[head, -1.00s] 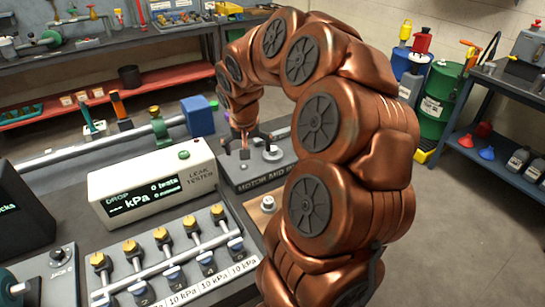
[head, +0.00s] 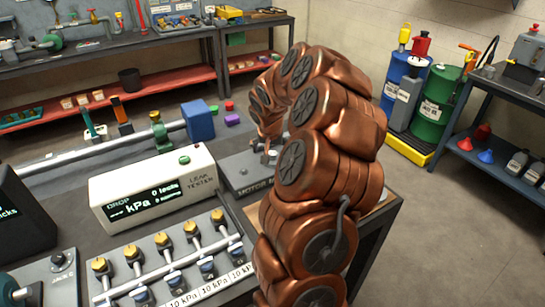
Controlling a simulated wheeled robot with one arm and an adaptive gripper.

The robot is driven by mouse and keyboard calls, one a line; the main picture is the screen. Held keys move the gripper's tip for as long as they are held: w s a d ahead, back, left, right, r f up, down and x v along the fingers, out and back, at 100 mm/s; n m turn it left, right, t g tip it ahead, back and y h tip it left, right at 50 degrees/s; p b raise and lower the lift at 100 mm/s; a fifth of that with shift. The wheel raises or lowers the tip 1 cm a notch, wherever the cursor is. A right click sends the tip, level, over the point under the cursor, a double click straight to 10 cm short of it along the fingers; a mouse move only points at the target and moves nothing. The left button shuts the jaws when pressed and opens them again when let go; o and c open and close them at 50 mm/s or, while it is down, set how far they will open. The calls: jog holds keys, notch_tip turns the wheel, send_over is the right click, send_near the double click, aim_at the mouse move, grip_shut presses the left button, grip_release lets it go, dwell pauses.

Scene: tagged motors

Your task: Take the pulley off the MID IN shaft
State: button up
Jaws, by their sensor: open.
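The dark grey motor plate (head: 238,172) lies on the bench right of the leak tester, its front lettering partly covered and reading "MOTOR". My copper arm arches over it from the right. My gripper (head: 267,155) points down over the right part of the plate, small and mostly hidden by my arm; it is open. Small metal parts show by its tips, but I cannot tell a shaft from a pulley there. The MID IN label cannot be read, and the pulley cannot be made out.
A white leak tester (head: 150,190) stands left of the plate, with a row of brass-knobbed valves (head: 163,241) in front. A blue block (head: 198,119) on a long pipe, with purple, green and red blocks, lies behind. Blue and green drums stand at the back right.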

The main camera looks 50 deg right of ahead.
jog(key=shift+x, duration=1.35)
jog(key=c, duration=1.3)
